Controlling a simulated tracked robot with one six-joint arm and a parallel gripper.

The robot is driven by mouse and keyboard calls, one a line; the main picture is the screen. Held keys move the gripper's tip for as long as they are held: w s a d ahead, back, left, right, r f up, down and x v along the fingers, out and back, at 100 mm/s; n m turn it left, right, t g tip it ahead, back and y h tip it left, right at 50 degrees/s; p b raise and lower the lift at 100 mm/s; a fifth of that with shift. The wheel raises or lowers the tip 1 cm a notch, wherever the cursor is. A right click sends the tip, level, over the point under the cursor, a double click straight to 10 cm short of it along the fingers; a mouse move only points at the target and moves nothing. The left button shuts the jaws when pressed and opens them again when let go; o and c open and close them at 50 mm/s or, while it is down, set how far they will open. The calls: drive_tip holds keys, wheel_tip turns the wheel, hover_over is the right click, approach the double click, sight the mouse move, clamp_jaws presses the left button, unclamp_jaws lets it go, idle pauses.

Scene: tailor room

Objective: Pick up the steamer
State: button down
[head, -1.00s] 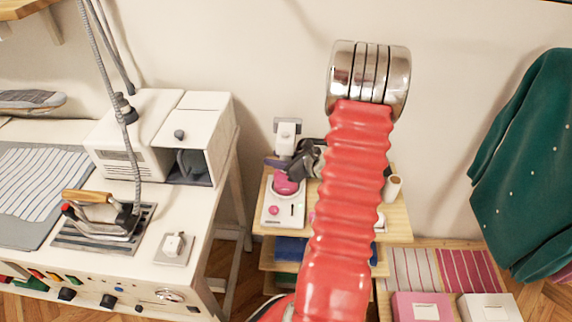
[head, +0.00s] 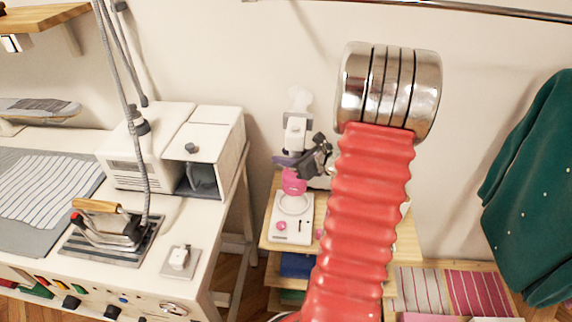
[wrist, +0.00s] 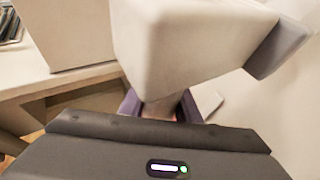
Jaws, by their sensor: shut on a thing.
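The steamer (head: 297,133) is white with a purple part and a pink lower end. It is upright in the head view, its pink end just above the ring of a white base (head: 291,228). My dark gripper (head: 304,160) is shut on its middle, from the right. In the wrist view the steamer's white body (wrist: 185,45) fills the upper middle, and my gripper (wrist: 160,107) holds its narrow part. My red arm sleeve hides part of the stand in the head view.
The base stands on a wooden shelf unit (head: 268,236). At left, a white worktable (head: 208,240) carries a white box machine (head: 215,150) and an iron (head: 105,225). A green garment (head: 535,190) hangs at right. Bare wall lies behind the steamer.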

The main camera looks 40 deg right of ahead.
drive_tip(key=shift+r, duration=1.25)
